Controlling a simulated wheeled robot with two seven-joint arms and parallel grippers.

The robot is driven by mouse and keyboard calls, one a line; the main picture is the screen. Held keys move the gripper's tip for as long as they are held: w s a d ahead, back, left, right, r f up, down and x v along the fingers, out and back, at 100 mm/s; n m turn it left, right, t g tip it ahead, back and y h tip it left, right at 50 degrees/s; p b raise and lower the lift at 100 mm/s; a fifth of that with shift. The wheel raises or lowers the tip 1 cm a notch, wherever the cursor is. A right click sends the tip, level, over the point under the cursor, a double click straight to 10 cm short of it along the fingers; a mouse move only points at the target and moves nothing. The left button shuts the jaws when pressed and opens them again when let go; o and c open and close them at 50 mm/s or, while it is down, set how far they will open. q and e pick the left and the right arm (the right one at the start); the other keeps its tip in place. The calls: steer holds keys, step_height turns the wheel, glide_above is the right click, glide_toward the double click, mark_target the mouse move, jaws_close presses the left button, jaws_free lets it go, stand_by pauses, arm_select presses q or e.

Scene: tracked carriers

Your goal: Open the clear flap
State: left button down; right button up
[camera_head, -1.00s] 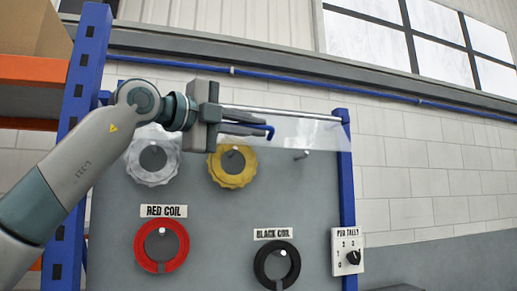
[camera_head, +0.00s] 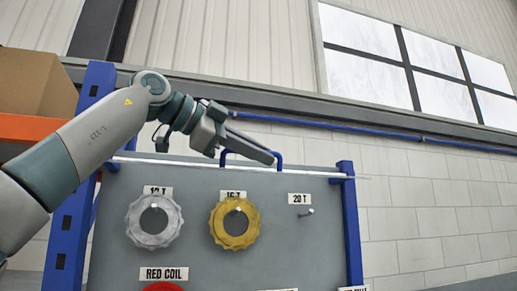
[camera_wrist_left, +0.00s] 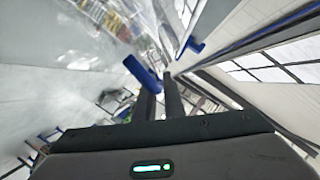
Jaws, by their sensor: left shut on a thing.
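My left gripper (camera_head: 270,159) is shut on the blue handle (camera_head: 280,158) of the clear flap, above the top of the grey board (camera_head: 190,190). The handle shows on both sides of the fingers, and also at the fingertips in the left wrist view (camera_wrist_left: 143,73). The flap is raised off the board's front; its see-through sheet is hard to make out. A pale rod (camera_head: 315,173) runs along the board's top. My right gripper is not in view.
A silver ring (camera_head: 136,232) and a yellow ring (camera_head: 218,235) hang uncovered below. The 20 T peg (camera_head: 306,212) is bare. A blue post (camera_head: 350,220) stands right; a blue rack with a cardboard box (camera_head: 35,80) stands left.

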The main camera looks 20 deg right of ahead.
arm_select(q)
steer(key=r+n+p, duration=0.1)
steer(key=p, duration=0.1)
steer(key=r+n+g+p, duration=0.1)
steer(key=r+p, duration=0.1)
steer(key=shift+w, duration=0.35)
steer(key=shift+w+r+p, duration=0.2)
steer(key=shift+r+p, duration=0.25)
steer(key=shift+p, duration=0.2)
steer(key=shift+w+a+r+p, duration=0.1)
steer(key=shift+w+r+p, duration=0.35)
steer(key=shift+p, duration=0.2)
steer(key=c, duration=2.1)
jaws_free()
steer(key=shift+w+f, duration=0.1)
